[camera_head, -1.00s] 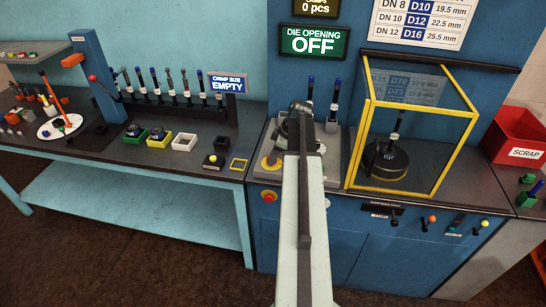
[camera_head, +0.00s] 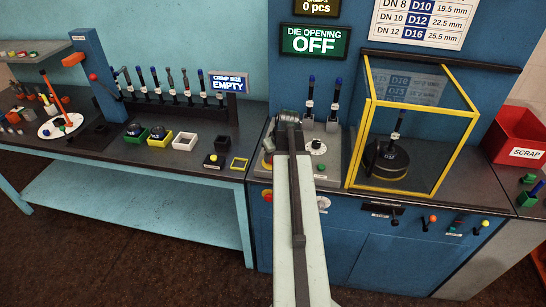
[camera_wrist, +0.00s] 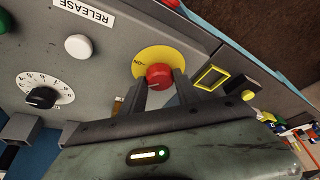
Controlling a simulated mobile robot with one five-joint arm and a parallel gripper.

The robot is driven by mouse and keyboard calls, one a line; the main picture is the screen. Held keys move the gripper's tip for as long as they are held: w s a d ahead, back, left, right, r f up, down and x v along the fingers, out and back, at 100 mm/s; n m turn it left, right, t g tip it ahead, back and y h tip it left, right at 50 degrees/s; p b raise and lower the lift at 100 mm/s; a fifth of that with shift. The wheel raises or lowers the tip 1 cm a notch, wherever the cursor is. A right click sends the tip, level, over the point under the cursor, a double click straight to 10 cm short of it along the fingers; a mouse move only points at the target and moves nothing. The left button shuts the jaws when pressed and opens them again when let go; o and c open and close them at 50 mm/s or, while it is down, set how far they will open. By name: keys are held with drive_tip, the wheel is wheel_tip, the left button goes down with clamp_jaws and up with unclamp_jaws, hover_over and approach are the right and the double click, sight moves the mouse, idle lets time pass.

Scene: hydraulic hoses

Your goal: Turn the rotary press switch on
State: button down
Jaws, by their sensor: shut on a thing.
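The rotary switch has a red knob (camera_wrist: 158,75) on a round yellow plate (camera_wrist: 150,58) with an "ON" mark, seen in the wrist view. My gripper (camera_wrist: 160,88) is shut on the red knob, one finger on each side. In the head view my arm covers most of the switch; a piece of its yellow plate (camera_head: 267,161) shows at the left edge of the grey panel. The die opening display (camera_head: 314,42) reads OFF. A small green light is lit on my gripper's body. The knob's exact angle is unclear.
A black dial (camera_wrist: 42,97) and a white button (camera_wrist: 78,46) sit on the same panel. A yellow-framed clear box (camera_head: 412,130) stands to the right. A red emergency button (camera_head: 267,196) is on the front face. Trays (camera_head: 184,142) stand on the left bench.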

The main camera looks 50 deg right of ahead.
drive_tip(key=m+h, duration=0.1)
drive_tip(key=m, duration=0.2)
drive_tip(key=shift+a+m+g, duration=0.15)
drive_tip(key=shift+m+g, duration=0.15)
drive_tip(key=shift+g, duration=0.1)
drive_tip(key=m+g+h, duration=0.1)
drive_tip(key=m, duration=0.3)
drive_tip(key=shift+w, duration=0.1)
drive_tip(key=shift+m, duration=0.3)
drive_tip(key=c, duration=0.9)
unclamp_jaws()
drive_tip(key=shift+h, duration=0.3)
drive_tip(key=p+v, duration=0.7)
drive_tip(key=v, duration=0.1)
